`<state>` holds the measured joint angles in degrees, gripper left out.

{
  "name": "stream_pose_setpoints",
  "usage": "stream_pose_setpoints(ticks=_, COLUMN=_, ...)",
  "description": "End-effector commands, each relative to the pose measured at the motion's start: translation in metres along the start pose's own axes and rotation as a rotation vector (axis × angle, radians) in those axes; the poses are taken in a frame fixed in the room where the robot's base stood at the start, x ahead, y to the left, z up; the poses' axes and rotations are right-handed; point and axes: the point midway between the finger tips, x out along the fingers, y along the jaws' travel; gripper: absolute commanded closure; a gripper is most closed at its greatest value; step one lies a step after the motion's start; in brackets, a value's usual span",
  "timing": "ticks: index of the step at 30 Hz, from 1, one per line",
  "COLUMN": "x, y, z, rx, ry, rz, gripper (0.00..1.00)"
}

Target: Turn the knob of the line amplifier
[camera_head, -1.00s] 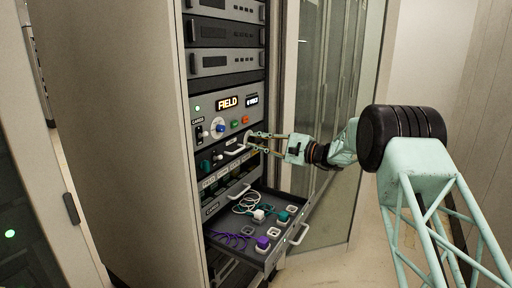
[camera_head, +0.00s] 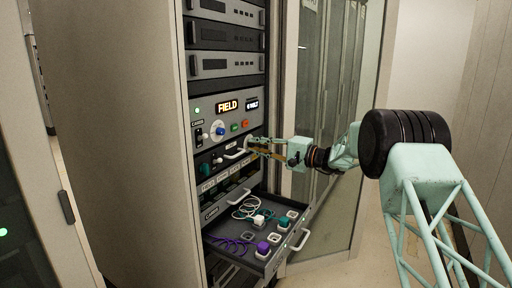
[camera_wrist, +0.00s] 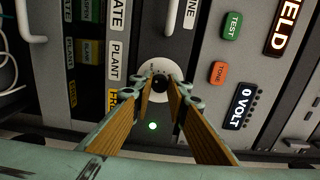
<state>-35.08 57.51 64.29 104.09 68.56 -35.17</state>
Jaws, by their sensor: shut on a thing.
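The knob (camera_wrist: 158,83) is small and black, on a pale round dial in the wrist view. It sits on a dark grey panel (camera_wrist: 180,58), with a lit green lamp (camera_wrist: 152,126) near it. My gripper (camera_wrist: 160,90) has its two wood-coloured fingers on either side of the knob and is shut on it. In the head view my gripper (camera_head: 250,146) reaches from the right to the right part of the dark panel just below the FIELD panel. There the fingers hide the knob.
The FIELD panel (camera_head: 227,122) above carries a blue knob (camera_head: 219,131) and coloured buttons. A white handle (camera_head: 235,155) lies close to my fingers. Below, an open drawer (camera_head: 225,248) with cables and plugs sticks out. A glass door (camera_head: 325,215) stands to the right.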

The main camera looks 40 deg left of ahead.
Motion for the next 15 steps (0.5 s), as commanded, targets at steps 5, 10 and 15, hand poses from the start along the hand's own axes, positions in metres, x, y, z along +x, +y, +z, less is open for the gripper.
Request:
stream_pose_setpoints(ticks=5, x=0.0001, y=0.0004, z=0.0003, rx=-0.004, ry=0.0, rz=0.001, gripper=0.96)
stream_pose_setpoints(ticks=10, x=0.0001, y=0.0005, z=0.0002, rx=-0.003, ry=0.0, rz=0.001, gripper=0.96)
stream_pose_setpoints(ticks=15, x=0.0001, y=0.0003, z=0.0002, rx=-0.003, ry=0.0, rz=0.0, gripper=0.73)
